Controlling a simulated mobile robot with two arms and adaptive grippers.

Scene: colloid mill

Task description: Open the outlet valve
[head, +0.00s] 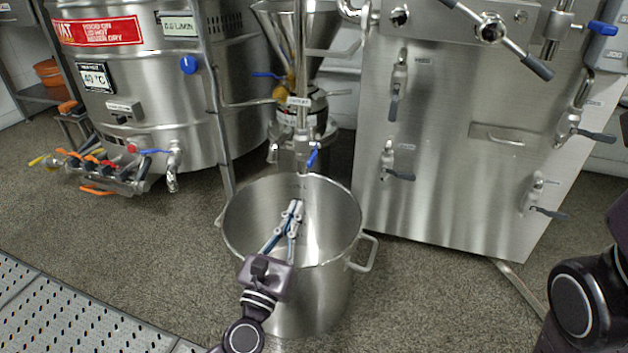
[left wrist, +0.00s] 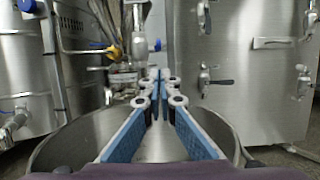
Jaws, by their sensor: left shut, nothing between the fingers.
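The outlet valve (head: 304,150) is on the vertical steel pipe under a small white label (head: 299,101), above the pot. Its short blue lever (head: 313,157) slants down beside the pipe. In the left wrist view the pipe (left wrist: 139,42) rises behind my fingertips, with a small bit of blue lever (left wrist: 157,45) to its right. My left gripper (head: 296,203) is over the pot opening, below the valve and apart from it. Its blue-padded fingers meet at the tips with nothing between them; they also show in the left wrist view (left wrist: 158,76). My right gripper is out of view.
A large steel pot (head: 312,300) with side handles stands under the outlet. A steel tank (head: 150,90) with a blue-lever valve is at left. A steel cabinet (head: 460,150) with several dark levers is at right. The mill's hopper (head: 285,25) is behind.

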